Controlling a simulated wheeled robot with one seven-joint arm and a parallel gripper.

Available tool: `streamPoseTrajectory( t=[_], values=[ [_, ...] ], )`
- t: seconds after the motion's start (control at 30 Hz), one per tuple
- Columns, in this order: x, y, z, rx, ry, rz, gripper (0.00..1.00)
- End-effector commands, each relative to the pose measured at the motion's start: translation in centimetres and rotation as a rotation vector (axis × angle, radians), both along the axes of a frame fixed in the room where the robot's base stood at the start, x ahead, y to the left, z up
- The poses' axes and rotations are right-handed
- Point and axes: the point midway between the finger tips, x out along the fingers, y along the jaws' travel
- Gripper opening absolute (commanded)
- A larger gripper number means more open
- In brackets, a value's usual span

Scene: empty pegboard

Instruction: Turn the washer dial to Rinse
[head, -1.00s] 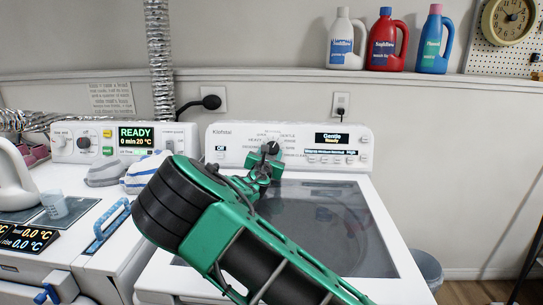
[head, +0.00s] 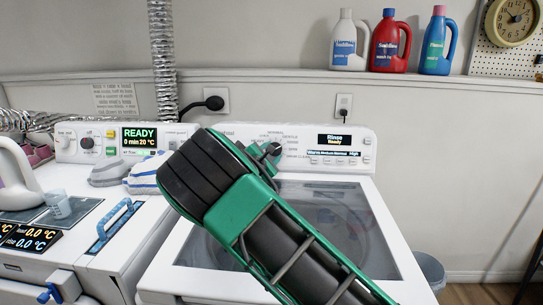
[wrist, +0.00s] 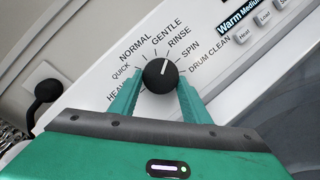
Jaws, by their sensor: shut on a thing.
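The washer (head: 325,230) has a round black dial (wrist: 160,75) on its white back panel, ringed by printed labels such as NORMAL, GENTLE, RINSE and SPIN. The dial's white mark points up and slightly right, toward the RINSE label (wrist: 179,38). My gripper (wrist: 160,90) is shut on the dial, one green finger on each side of it. In the head view my gripper (head: 267,155) is at the panel and my arm hides much of the panel's left part. The washer display (head: 335,140) reads "Rinse" and "Ready".
A second machine (head: 75,225) stands at the left, its display reading "READY". Several bottles (head: 391,40) stand on the wall ledge, well above the washer. A grey bin (head: 431,268) stands at the washer's right.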

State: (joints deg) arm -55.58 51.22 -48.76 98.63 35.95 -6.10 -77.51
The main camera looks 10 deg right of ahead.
Motion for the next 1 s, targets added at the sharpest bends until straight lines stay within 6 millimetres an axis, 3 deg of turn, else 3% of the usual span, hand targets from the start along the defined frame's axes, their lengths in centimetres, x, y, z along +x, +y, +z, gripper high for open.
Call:
streamPoseTrajectory(
  t=[0.33, 0.37, 0.43, 0.77, 1.0],
  values=[
    [-0.1, -0.1, -0.3, 0.002, 0.004, -0.003, 0.2],
    [-0.1, -0.1, -0.3, 0.002, 0.004, -0.003, 0.45],
    [-0.1, -0.1, -0.2, 0.002, 0.004, -0.003, 0.62],
    [-0.2, 0.0, -0.1, 0.002, 0.001, -0.002, 0.62],
    [-2.6, 1.7, 0.1, 0.002, 0.003, 0.001, 0.62]
  ],
)
